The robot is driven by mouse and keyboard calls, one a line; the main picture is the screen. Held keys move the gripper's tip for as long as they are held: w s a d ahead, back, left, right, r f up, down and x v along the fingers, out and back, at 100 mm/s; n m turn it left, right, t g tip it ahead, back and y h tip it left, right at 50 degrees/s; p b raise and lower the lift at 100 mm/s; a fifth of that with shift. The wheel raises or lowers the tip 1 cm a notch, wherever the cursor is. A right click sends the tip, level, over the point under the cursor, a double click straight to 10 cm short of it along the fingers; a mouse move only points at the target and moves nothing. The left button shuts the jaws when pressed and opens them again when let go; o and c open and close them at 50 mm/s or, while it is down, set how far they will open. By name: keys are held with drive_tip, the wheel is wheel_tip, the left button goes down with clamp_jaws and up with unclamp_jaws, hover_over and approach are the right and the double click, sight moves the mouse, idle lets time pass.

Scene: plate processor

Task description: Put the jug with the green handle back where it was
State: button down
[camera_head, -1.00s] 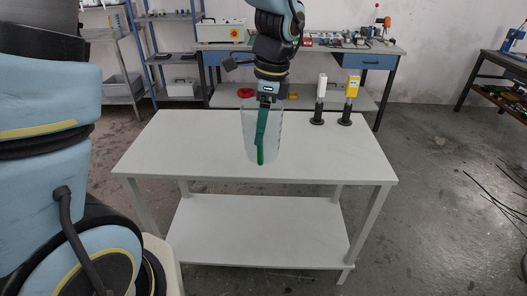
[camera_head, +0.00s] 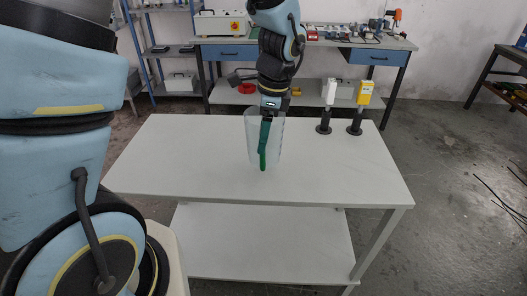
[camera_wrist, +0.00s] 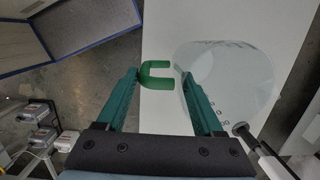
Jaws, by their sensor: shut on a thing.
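The clear jug (camera_head: 279,140) with the green handle (camera_head: 263,150) hangs upright from my gripper (camera_head: 268,115), over the middle of the white table (camera_head: 180,165). I cannot tell whether its base touches the tabletop. In the wrist view my gripper (camera_wrist: 157,80) has its two teal fingers on either side of the green handle (camera_wrist: 155,64), shut on it. The clear jug body (camera_wrist: 232,75) is to the right of the fingers there, with dark markings on its wall.
A white tool (camera_head: 330,92) and a yellow tool (camera_head: 365,93) stand upright on black bases near the table's back right corner. The rest of the tabletop is clear. A lower shelf (camera_head: 265,240) is empty. A workbench (camera_head: 345,43) with equipment stands behind.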

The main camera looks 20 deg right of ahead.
drive_tip(key=shift+f+p, duration=0.5)
drive_tip(key=shift+f, duration=2.15)
drive_tip(key=shift+f, duration=0.15)
unclamp_jaws()
wheel_tip(320, 180, up, 12)
drive_tip(key=s+d+b, duration=0.1)
drive_tip(key=d+b, duration=0.1)
drive_tip(key=w+a+n, duration=0.1)
drive_tip(key=a+n, duration=0.6)
drive_tip(key=a, duration=0.2)
drive_tip(key=w+a+f+n+h, duration=0.1)
drive_tip(key=a+n, duration=0.6)
drive_tip(key=a, duration=0.3)
drive_tip(key=w+a+f+n, duration=0.1)
drive_tip(key=w+a+n, duration=0.1)
drive_tip(key=a+n, duration=0.6)
drive_tip(key=shift+a+f+t+h, duration=0.15)
drive_tip(key=shift+a+t+h, duration=0.2)
drive_tip(key=shift+a, duration=0.8)
